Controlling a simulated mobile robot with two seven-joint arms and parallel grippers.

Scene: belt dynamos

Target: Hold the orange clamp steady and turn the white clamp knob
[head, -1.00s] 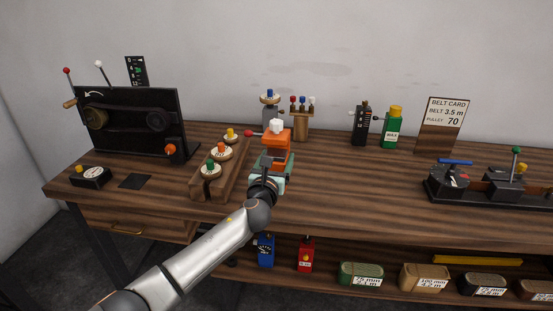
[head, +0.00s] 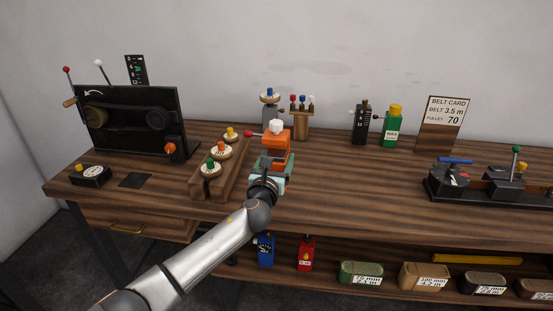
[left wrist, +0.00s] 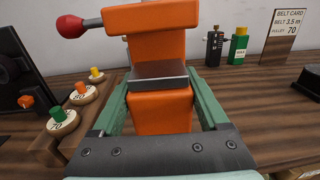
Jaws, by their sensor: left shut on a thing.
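The orange clamp (head: 274,145) stands upright on the bench, right of a wooden rack. Its white knob (head: 276,126) sits on top, and a red-ended lever (head: 249,134) sticks out to the left. My left gripper (head: 267,173) is shut on the clamp's lower body. In the left wrist view its green fingers (left wrist: 160,112) lie on both sides of the orange clamp (left wrist: 160,52), below the dark jaw plate. The red lever ball (left wrist: 71,26) shows there at the upper left, while the white knob is outside that view. My right gripper is not in view.
The wooden rack (head: 205,190) with several knobbed discs stands close left of the clamp. A black panel (head: 130,125) with a belt is at the back left. A black device (head: 470,180) stands at right. The bench between is clear.

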